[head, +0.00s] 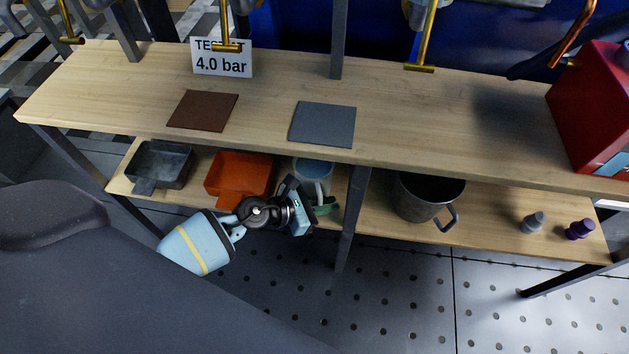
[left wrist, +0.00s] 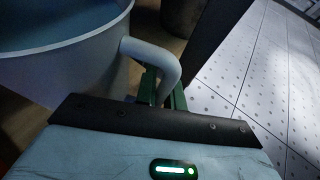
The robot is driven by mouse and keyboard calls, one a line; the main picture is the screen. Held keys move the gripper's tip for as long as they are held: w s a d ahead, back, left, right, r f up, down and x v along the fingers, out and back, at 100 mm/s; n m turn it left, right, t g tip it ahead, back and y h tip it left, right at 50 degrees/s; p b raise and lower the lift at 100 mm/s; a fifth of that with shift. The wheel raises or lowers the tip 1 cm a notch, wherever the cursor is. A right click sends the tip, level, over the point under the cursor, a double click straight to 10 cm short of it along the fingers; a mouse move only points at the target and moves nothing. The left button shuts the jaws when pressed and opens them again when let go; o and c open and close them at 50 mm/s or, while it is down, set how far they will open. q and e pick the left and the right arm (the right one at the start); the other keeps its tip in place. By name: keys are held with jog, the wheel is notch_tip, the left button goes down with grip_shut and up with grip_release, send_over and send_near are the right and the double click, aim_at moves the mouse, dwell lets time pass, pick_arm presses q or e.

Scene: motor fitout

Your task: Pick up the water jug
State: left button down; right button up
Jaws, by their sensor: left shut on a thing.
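The water jug (head: 314,170) is a pale grey vessel with blue inside, on the lower shelf just left of the middle table leg. In the left wrist view the jug (left wrist: 75,60) fills the upper left, with its curved handle (left wrist: 158,62) at its right. My left gripper (head: 325,206) reaches in from the left at the shelf's front edge. Its green fingers (left wrist: 160,90) are shut on the jug's handle. The jug looks upright; its lower part is hidden behind my gripper, so I cannot tell whether it touches the shelf. My right gripper is not in view.
The lower shelf (head: 490,232) also holds a dark pan (head: 160,165), an orange tray (head: 238,176), a metal pot (head: 420,203) and two small bottles, grey (head: 534,222) and purple (head: 579,229). The tabletop (head: 440,120) overhangs it. A table leg (head: 351,215) stands right of the jug.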

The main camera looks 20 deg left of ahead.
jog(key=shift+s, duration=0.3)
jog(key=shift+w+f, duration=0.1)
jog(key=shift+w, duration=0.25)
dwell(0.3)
pick_arm(q)
jog(key=shift+w+r, duration=0.1)
